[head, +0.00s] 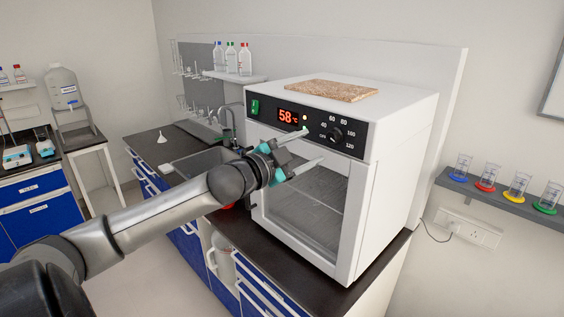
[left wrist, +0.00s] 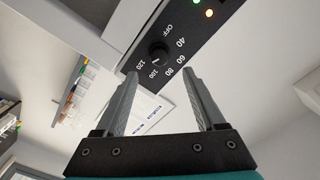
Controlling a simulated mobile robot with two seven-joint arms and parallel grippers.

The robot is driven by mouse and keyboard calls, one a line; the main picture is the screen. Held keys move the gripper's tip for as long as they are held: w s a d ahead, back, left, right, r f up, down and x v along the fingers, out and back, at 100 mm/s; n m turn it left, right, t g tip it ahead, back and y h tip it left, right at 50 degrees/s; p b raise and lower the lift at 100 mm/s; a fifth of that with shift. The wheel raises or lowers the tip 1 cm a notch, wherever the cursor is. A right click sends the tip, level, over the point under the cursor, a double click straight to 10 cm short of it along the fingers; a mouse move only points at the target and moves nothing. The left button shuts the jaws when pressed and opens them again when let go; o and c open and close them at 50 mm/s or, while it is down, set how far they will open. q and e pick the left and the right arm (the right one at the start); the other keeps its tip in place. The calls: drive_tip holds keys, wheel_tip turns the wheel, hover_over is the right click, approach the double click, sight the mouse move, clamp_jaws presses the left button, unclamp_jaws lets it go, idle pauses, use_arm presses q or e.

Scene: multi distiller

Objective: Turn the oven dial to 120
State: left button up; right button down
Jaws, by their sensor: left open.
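The white oven (head: 391,160) stands on the dark counter, with a black control panel across its upper front. The black oven dial (head: 335,134) sits at the right of the panel, ringed by marks from OFF through 40 to 120. A red display (head: 288,116) reads 58. My left gripper (head: 314,146) is open and empty in front of the panel, just left of and below the dial. In the left wrist view the dial (left wrist: 159,54) lies beyond and between the open fingertips (left wrist: 160,73), apart from both. Its pointer setting is too small to tell.
A brown board (head: 331,91) lies on the oven top. A green switch (head: 255,107) is at the panel's left. A sink (head: 205,165) and faucet are left of the oven. A shelf (head: 500,194) with several beakers is on the right wall.

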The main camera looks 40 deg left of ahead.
use_arm(q)
drive_tip(key=s, duration=0.7)
drive_tip(key=shift+s+a, duration=0.15)
drive_tip(key=shift+a, duration=0.1)
idle(0.6)
